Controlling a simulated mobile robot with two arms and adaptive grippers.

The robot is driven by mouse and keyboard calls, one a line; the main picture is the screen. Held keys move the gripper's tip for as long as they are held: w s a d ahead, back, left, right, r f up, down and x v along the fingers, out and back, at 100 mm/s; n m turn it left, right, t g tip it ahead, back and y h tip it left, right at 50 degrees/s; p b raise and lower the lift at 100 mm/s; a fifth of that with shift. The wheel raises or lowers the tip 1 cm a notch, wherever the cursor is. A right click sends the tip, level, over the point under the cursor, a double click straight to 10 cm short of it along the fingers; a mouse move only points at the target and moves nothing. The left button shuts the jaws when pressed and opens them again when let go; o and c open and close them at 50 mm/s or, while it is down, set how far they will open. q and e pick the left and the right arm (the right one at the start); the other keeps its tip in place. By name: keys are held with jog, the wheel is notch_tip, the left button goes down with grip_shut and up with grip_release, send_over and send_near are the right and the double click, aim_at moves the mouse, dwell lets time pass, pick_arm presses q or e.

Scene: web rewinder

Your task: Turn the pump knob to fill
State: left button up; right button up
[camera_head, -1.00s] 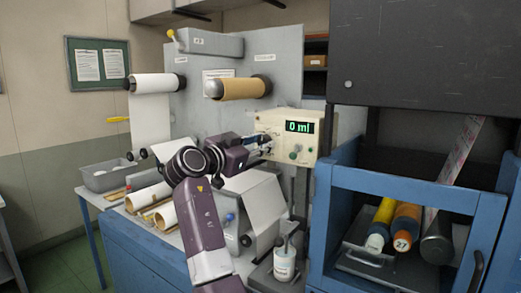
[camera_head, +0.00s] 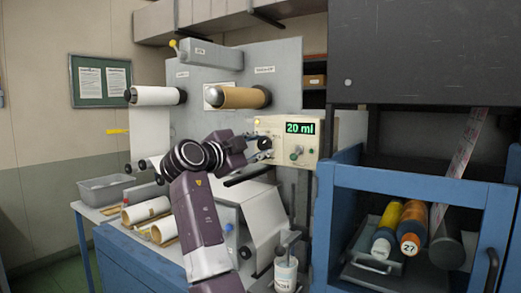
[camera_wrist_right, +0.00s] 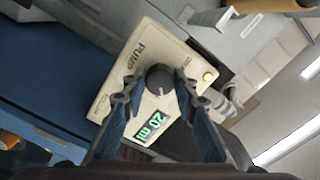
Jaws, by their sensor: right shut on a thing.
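The pump (camera_head: 282,152) is a cream box with a green display (camera_head: 300,128) reading "20 ml". The display also shows in the right wrist view (camera_wrist_right: 151,127). The dark round pump knob (camera_wrist_right: 159,80) has a pale pointer line. My right gripper (camera_wrist_right: 157,86) is shut on the knob, one finger on each side. In the head view, my right gripper (camera_head: 262,147) is at the pump's left part and hides most of the knob. My left gripper is in neither view.
A white labelled cup (camera_head: 286,272) stands below the pump. A blue frame (camera_head: 400,182) with rollers inside stands close on the right. Paper rolls (camera_head: 146,210) and a grey bin (camera_head: 105,190) lie on the left. A brown roll (camera_head: 243,97) hangs above my gripper.

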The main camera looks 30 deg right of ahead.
dwell(0.5)
jog(key=o, duration=1.2)
jog(key=shift+c, duration=0.2)
jog(key=shift+a, duration=0.1)
jog(key=v, duration=1.1)
jog(key=shift+s+a, duration=0.2)
jog(key=shift+a, duration=0.15)
jog(key=shift+f, duration=0.1)
